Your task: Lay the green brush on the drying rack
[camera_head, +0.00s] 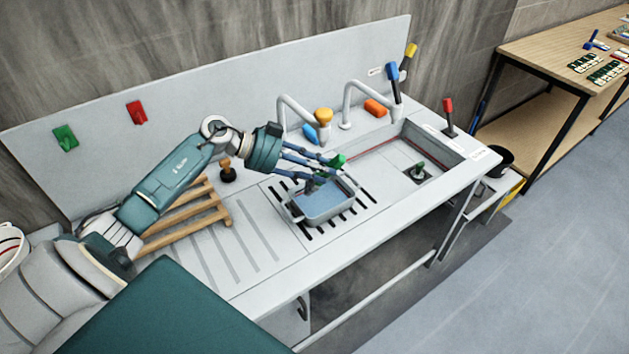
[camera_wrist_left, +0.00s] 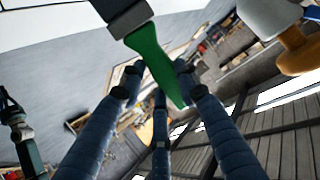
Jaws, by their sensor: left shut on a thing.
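My left gripper (camera_head: 335,163) reaches in from the left, above a small grey tub. Its blue-grey fingers are shut on the green brush (camera_head: 338,160). In the left wrist view the brush (camera_wrist_left: 155,62) shows a green handle lying between the fingers (camera_wrist_left: 160,100), with a dark block at its upper end. A wooden slatted rack (camera_head: 217,203) lies on the left of the counter, partly hidden behind my left arm; nothing is seen lying on its visible bars. The brush is apart from the rack, to its right. My right gripper is not in view.
The grey tub (camera_head: 325,215) stands on a slotted drain area. A sink basin (camera_head: 440,152) to the right holds a small green-topped item (camera_head: 417,170). The ribbed front-left counter (camera_head: 240,255) is clear.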

